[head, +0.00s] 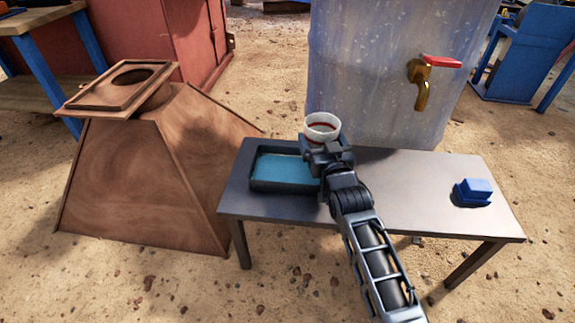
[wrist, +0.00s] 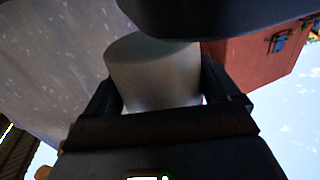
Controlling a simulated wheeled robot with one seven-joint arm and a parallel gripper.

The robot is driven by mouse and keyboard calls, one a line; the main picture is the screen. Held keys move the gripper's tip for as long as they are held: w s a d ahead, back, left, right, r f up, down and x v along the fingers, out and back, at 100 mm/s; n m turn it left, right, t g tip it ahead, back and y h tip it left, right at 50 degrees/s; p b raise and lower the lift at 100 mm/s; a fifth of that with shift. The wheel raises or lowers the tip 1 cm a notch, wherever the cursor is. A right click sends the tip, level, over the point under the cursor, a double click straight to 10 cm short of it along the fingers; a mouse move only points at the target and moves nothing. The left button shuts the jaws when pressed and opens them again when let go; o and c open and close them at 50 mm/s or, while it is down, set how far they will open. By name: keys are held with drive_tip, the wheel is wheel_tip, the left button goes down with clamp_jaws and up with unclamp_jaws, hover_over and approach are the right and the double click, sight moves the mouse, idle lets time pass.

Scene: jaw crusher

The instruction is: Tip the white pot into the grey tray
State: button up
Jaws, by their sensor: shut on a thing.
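The white pot (head: 322,127) is upright above the table, with something dark red showing inside its rim. My gripper (head: 322,146) is shut on it. In the wrist view the pot (wrist: 155,72) sits between the two fingers (wrist: 160,100). The grey tray (head: 258,183) lies on the left part of the table, with a blue inside. The pot is beyond the tray's right back corner in the head view. My gripper hides the lower pot and part of the tray's right side.
The dark table (head: 420,190) has free room at its right middle. A blue block (head: 473,192) sits at its right end. A large translucent tank (head: 375,70) with a red-handled tap (head: 430,75) stands behind. A brown hopper (head: 130,170) stands left of the table.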

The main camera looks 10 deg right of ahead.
drive_tip(key=shift+r, duration=0.15)
wheel_tip(320, 180, up, 5)
drive_tip(key=p, duration=0.4)
idle(0.4)
drive_tip(key=shift+s+r+p, duration=0.15)
drive_tip(key=shift+s+p, duration=0.05)
drive_tip(key=shift+p, duration=0.2)
drive_tip(key=s+r+p, duration=1)
drive_tip(key=s+r, duration=0.9)
drive_tip(key=s, duration=0.2)
drive_tip(key=shift+s+d+r+p, duration=0.2)
drive_tip(key=shift+s+p, duration=0.15)
drive_tip(key=shift+p, duration=0.05)
